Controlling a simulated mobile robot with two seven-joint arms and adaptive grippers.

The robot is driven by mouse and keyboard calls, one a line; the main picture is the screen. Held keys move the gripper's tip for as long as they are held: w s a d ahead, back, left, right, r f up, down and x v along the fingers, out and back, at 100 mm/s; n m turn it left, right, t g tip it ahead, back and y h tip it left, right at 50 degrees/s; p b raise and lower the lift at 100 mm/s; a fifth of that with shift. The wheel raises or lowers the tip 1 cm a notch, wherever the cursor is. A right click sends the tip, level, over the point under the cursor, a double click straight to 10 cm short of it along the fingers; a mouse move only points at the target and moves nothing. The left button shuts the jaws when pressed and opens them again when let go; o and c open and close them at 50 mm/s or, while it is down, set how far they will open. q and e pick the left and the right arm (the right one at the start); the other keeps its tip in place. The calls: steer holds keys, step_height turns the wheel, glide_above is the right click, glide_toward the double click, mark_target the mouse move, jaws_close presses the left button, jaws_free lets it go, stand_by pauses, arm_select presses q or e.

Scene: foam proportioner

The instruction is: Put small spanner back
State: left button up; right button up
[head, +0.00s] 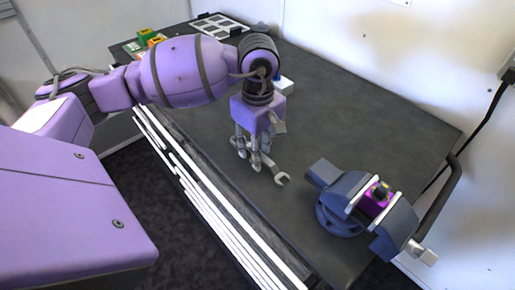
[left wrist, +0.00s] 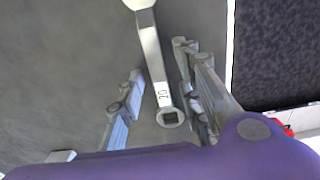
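A grey spanner (head: 280,177) shows on the dark bench top (head: 340,130), its open jaw pointing toward the vise. The left wrist view shows its shaft (left wrist: 153,62), marked 20, and an end with a square hole. My left gripper (head: 250,160) points down over the spanner's near part and hides some of it. In the left wrist view the two fingers (left wrist: 162,100) stand apart on either side of the spanner, with gaps visible on both sides. My right gripper is in neither view.
A blue-grey vise (head: 340,213) holding a purple block (head: 376,200) stands at the bench's right front. A white panel with dark rectangles (head: 217,27) and small green and orange items (head: 146,38) lie at the back. The bench middle is clear; a wall borders its right.

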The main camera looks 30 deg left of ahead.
arm_select(q)
step_height(320, 180, up, 12)
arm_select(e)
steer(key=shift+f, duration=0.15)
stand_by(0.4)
arm_select(q)
steer(key=shift+f, duration=0.1)
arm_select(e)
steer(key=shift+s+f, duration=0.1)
